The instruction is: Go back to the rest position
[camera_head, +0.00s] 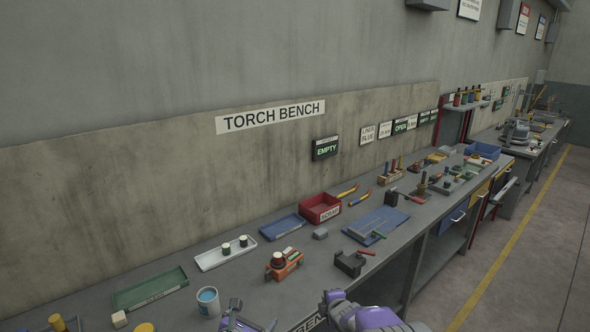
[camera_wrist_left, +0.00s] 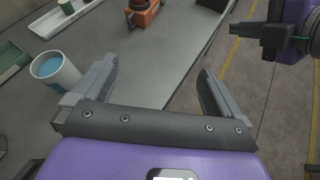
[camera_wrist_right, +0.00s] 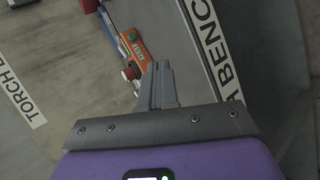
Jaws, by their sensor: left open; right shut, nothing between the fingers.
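My left gripper (camera_head: 252,314) is low in the head view, above the bench's front part, close to a cup of blue liquid (camera_head: 208,301). In the left wrist view its two fingers (camera_wrist_left: 158,85) stand wide apart with nothing between them, over the grey bench top and its front edge. My right gripper (camera_head: 328,297) is to the right, by the bench's front edge. In the right wrist view its fingers (camera_wrist_right: 161,82) are together and empty. An orange device (camera_wrist_right: 131,47) appears beyond their tips. My arms are mostly out of view.
The bench (camera_head: 240,277) carries a green tray (camera_head: 150,289), a white tray (camera_head: 226,252), a red bin (camera_head: 319,208), a blue mat (camera_head: 376,226) and a dark block-like fixture (camera_head: 349,264). A wall stands behind it. Floor on the right is clear.

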